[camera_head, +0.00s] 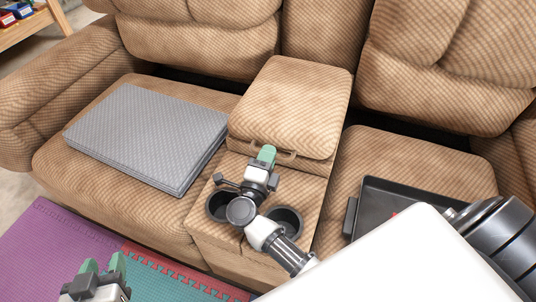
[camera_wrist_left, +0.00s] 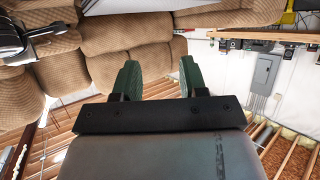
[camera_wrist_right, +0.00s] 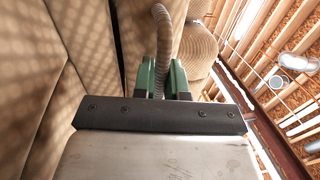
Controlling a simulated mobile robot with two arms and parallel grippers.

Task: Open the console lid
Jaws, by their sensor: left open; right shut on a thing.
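The console lid (camera_head: 290,108) is a tan padded cover in the middle of the sofa. It looks down on the console (camera_head: 300,190), between the two seats. A tan loop handle (camera_head: 286,154) is at the lid's front edge. My right gripper (camera_head: 266,154) is at this handle, its green fingers shut on it. In the right wrist view the handle (camera_wrist_right: 163,40) runs as a curved band down between the fingers (camera_wrist_right: 162,78). My left gripper (camera_head: 103,268) is open and empty at the lower left, apart from the sofa; its spread fingers show in the left wrist view (camera_wrist_left: 160,78).
Two dark cup holders (camera_head: 285,220) are in the console front, partly behind my right arm. A grey folded item (camera_head: 148,135) lies on the left seat. A black tray (camera_head: 385,195) is on the right seat. Purple (camera_head: 50,240) and teal mats cover the floor.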

